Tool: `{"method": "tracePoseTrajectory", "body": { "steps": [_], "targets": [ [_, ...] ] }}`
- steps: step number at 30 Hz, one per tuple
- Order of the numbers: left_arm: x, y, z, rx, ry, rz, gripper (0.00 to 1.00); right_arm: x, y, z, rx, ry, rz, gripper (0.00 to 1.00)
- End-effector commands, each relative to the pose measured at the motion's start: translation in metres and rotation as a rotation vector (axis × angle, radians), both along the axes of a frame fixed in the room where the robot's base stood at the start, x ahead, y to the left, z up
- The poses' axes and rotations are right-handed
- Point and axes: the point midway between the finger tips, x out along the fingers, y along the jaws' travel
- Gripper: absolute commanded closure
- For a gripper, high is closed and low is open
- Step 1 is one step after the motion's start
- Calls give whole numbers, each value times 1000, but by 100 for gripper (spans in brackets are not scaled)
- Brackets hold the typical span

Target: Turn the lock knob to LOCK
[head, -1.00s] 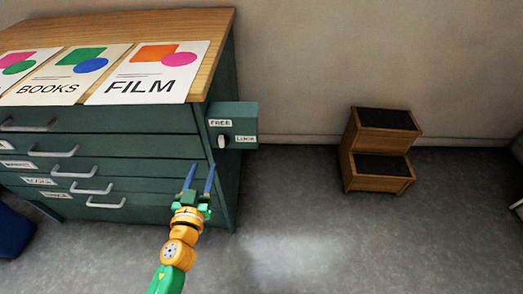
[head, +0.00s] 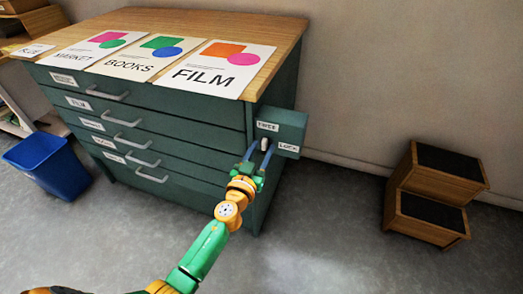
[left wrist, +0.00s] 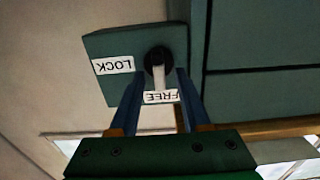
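The lock box (head: 283,125) is a small dark green box on the right side of the cabinet. It bears a FREE label (head: 267,126) and a LOCK label (head: 288,147). The lock knob (head: 264,144) has a dark round base and a white lever; in the left wrist view the lever (left wrist: 159,78) points at the FREE label (left wrist: 161,97), away from the LOCK label (left wrist: 113,65). My left gripper (head: 258,155) is at the box, its blue fingers apart on either side of the lever. I cannot tell whether they touch it. My right gripper is out of view.
The green drawer cabinet (head: 190,133) has several handled drawers and posters on its wooden top (head: 262,33). A blue bin (head: 47,167) stands at left. A wooden step stool (head: 430,195) stands at right. The floor between cabinet and stool is clear.

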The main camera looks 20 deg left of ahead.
Motion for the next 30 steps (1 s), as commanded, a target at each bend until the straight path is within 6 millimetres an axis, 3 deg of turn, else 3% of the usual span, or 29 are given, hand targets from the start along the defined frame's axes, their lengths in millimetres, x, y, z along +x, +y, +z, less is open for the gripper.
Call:
{"method": "tracePoseTrajectory", "body": {
  "steps": [1,5,18,30],
  "targets": [
    [0,0,0,0,0,0,66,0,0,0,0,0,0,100],
    [0,0,0,0,0,0,100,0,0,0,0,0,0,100],
    [0,0,0,45,-2,0,100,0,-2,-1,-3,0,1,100],
    [-1,-4,-2,350,-12,0,100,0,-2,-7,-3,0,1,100]
  ]
}}
